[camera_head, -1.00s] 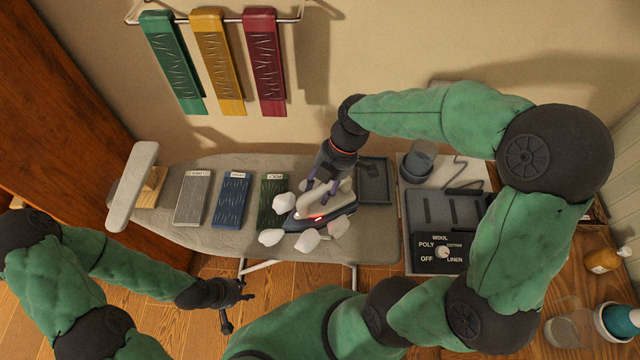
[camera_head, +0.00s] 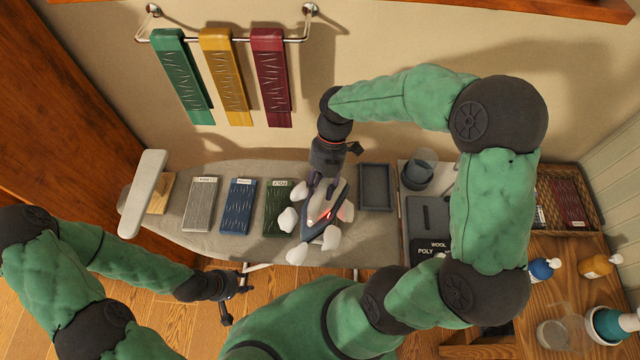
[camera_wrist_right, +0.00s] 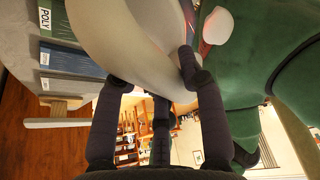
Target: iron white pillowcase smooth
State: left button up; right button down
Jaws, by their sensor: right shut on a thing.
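The iron (camera_head: 318,212), pale on top with a dark base and a red light, is over the right part of the grey ironing board (camera_head: 345,250), just right of the green cloth. White puffs surround it; contact with the board is unclear. My right gripper (camera_head: 324,186) is shut on its pale handle (camera_wrist_right: 150,45). A pale grey wrinkled cloth (camera_head: 200,208) lies at the board's left, beside a blue cloth (camera_head: 237,207) and a green cloth (camera_head: 276,210) labelled POLY. I cannot tell if the pale one is the pillowcase. My left gripper (camera_head: 236,300) is open and empty before the board.
An empty dark tray (camera_head: 376,189) lies right of the iron. The dial panel (camera_head: 428,250) is partly hidden by my right arm. A cup (camera_head: 418,170) stands behind it. Green, yellow and red cloths hang on a wall rail (camera_head: 225,38). Bottles (camera_head: 598,264) stand at the right.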

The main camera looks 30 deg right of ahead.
jog(key=shift+f+b, duration=1.7)
jog(key=shift+f, duration=0.85)
jog(key=shift+f+b, duration=0.35)
jog(key=shift+f, duration=0.2)
dwell(0.9)
jog(key=shift+r+p, duration=2.15)
jog(key=shift+r, duration=0.95)
jog(key=shift+w+f, duration=0.1)
jog(key=shift+f, duration=0.1)
jog(key=shift+w+d+f+b, duration=0.2)
jog(key=shift+w+f+b, duration=0.05)
jog(key=shift+f+b, duration=0.45)
jog(key=shift+w+d+f+b, duration=0.2)
jog(key=shift+f+b, duration=0.35)
jog(key=shift+f, duration=0.1)
jog(key=shift+w+d+f+b, duration=0.2)
jog(key=shift+f+b, duration=0.15)
jog(key=shift+f, duration=0.15)
jog(key=shift+w+d+f+b, duration=0.2)
jog(key=shift+f+b, duration=0.1)
jog(key=shift+f, duration=0.2)
jog(key=shift+a+f+b, duration=0.1)
jog(key=shift+f+b, duration=0.25)
jog(key=shift+f, duration=0.15)
